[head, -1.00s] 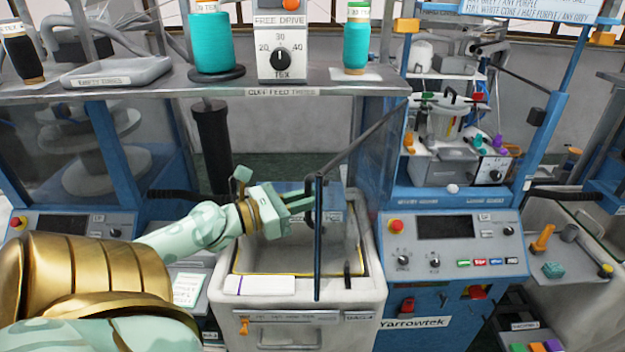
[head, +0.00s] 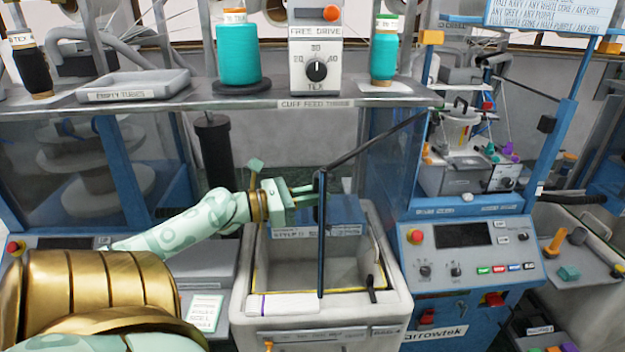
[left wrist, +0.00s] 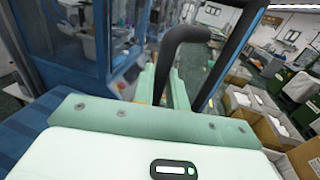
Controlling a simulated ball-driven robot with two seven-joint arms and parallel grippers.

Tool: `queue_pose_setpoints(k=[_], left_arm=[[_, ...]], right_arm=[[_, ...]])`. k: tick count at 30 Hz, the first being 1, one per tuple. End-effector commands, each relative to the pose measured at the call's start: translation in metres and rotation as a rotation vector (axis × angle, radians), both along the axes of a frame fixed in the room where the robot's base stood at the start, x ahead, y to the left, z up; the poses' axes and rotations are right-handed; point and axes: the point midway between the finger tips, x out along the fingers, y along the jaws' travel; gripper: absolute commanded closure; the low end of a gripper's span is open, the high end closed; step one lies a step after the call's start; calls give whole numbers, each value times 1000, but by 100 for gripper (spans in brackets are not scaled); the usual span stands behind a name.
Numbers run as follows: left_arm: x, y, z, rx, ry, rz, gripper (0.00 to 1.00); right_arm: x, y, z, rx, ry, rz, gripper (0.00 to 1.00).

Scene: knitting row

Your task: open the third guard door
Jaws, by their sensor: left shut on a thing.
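A guard door with a thin dark frame (head: 322,240) stands ajar, swung out from the blue post at its right, over the white bin. Its sloping top bar (head: 375,145) runs back to that post. Its pane is clear and hard to make out. My left gripper (head: 306,196) is at the door's free edge, shut on its black handle. In the left wrist view the curved black handle (left wrist: 172,60) passes between the fingers of the left gripper (left wrist: 163,90). In the head view the handle is mostly hidden by the frame and fingers. My right gripper is not in view.
The white bin (head: 245,315) stands below the door, with a blue box (head: 345,212) behind. A control panel (head: 465,255) is at the right. A shelf (head: 250,106) with teal cones crosses above. Cartons (left wrist: 235,110) show in the left wrist view.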

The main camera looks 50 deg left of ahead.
Motion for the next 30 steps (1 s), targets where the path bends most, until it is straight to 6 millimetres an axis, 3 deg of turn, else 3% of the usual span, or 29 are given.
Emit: queue_pose_setpoints(k=[1,2,3,4,13,17,30], left_arm=[[1,1,4,-3,-6,2,100],[1,1,4,-3,-6,2,83],[1,1,4,-2,-7,2,72],[1,1,4,-2,-7,2,68],[-1,1,1,-1,-3,1,68],[-13,6,-1,-4,-1,3,68],[-115,51,-1,-2,-1,5,68]], right_arm=[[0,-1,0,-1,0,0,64],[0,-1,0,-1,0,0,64],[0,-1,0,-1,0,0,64],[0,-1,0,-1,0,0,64],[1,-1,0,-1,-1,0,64],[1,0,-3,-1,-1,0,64],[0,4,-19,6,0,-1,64]])
